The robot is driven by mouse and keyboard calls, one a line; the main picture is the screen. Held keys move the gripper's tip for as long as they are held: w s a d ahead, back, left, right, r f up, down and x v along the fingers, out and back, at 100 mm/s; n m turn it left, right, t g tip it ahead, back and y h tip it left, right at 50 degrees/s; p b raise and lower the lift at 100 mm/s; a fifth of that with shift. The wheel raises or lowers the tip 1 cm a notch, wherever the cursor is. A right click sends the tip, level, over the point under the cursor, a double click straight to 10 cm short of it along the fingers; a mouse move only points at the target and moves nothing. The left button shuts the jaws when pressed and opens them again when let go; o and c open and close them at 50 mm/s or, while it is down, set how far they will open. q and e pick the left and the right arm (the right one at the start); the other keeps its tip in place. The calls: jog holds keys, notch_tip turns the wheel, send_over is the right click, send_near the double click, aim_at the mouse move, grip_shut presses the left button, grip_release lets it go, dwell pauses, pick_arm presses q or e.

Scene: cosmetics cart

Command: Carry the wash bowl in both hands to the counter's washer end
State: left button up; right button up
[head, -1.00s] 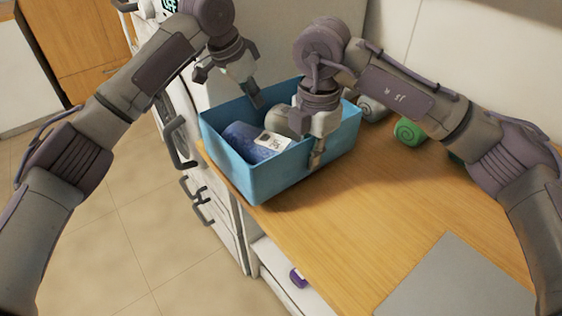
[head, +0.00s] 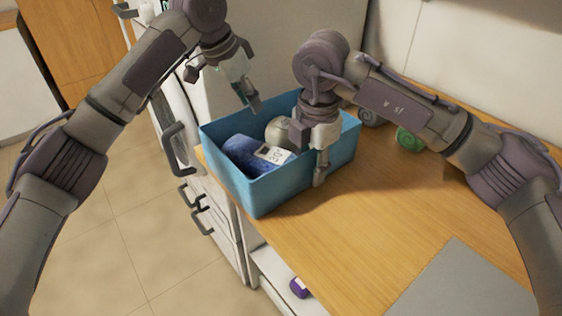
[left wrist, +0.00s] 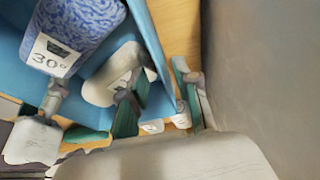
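The wash bowl (head: 285,192), a blue open box, stands on the wooden counter (head: 400,205) near its left edge. A blue patterned pack with a "30°" label (head: 240,152) and a grey rounded thing (head: 279,130) lie in it. My left gripper (head: 250,100) is at the bowl's far wall. In the left wrist view its fingers (left wrist: 160,85) are apart, on either side of the bowl's rim (left wrist: 152,35). My right gripper (head: 310,158) is at the near right wall, one finger showing outside it. Whether it is closed on the wall is hidden.
A green roll (head: 408,140) and a grey roll (head: 370,116) lie behind the bowl to the right. A grey flat panel (head: 465,285) is at the front right. Drawers with dark handles (head: 200,222) are below the counter's left edge. The counter's middle is clear.

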jog(key=shift+r, duration=0.25)
notch_tip(320, 180, up, 12)
jog(key=shift+f, duration=0.2)
pick_arm(q)
jog(key=v, duration=0.8)
jog(key=shift+a+r, duration=0.2)
jog(key=shift+r, duration=0.15)
jog(key=shift+s, duration=0.1)
